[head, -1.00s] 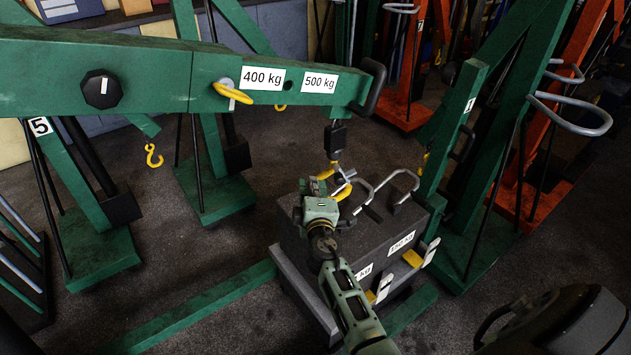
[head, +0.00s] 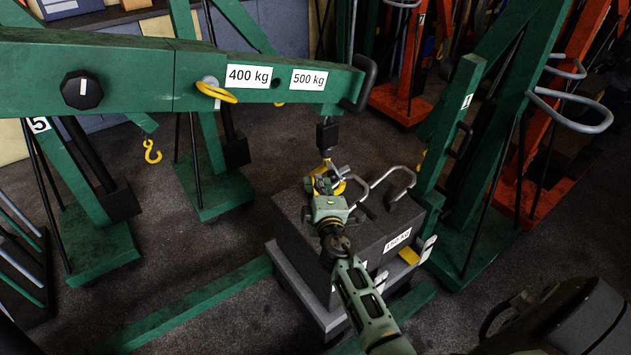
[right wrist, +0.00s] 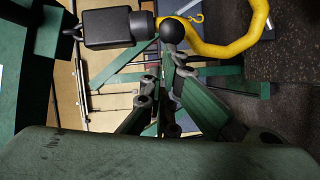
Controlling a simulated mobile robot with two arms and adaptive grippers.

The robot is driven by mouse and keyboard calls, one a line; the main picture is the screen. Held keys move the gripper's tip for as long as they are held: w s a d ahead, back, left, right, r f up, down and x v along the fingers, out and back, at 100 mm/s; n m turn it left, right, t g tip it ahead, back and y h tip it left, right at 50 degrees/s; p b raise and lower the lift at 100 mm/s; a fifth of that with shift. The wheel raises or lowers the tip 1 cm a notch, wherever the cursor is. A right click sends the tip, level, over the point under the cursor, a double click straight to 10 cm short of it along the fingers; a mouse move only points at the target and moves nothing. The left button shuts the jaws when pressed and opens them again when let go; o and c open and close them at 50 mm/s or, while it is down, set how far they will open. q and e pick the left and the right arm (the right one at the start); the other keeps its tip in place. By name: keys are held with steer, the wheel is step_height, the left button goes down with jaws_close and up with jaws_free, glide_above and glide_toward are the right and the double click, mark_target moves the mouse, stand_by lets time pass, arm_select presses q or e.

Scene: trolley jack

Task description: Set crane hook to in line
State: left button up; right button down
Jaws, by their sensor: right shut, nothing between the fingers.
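The green crane boom (head: 205,85) crosses the upper left of the head view, with 400 kg and 500 kg labels. From its tip hangs a black block (head: 327,137) with the yellow crane hook (head: 336,186) below it. In the right wrist view the block (right wrist: 108,28) and the hook (right wrist: 232,48) cross the top, with a black ball knob (right wrist: 172,31) by their joint. My right gripper (head: 325,186) is at the hook and partly covers it in the head view. Its fingers (right wrist: 165,85) are shut and empty; whether they touch the hook is unclear. My left gripper is out of view.
A dark weight block (head: 300,240) with metal handles (head: 390,187) stands just below the hook. A green crane (head: 500,150) marked 1 is at right, with orange frames (head: 402,95) behind. Bare floor (head: 180,255) lies at left.

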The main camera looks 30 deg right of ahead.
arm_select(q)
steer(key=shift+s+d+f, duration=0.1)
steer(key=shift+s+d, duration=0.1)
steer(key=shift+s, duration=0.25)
arm_select(e)
steer(key=shift+s+d+n+t+y, duration=0.2)
steer(key=shift+s+d+n+y, duration=0.25)
steer(key=shift+d+n+y, duration=0.65)
steer(key=shift+s+d+n+t+y, duration=0.2)
steer(key=shift+s+d+n+y, duration=0.3)
steer(key=shift+y, duration=1)
steer(key=shift+s+d+n+t+y, duration=0.2)
steer(key=shift+s+d+n+y, duration=0.25)
steer(key=shift+d+n+y, duration=0.65)
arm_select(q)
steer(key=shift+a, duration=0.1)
arm_select(e)
steer(key=shift+a, duration=0.4)
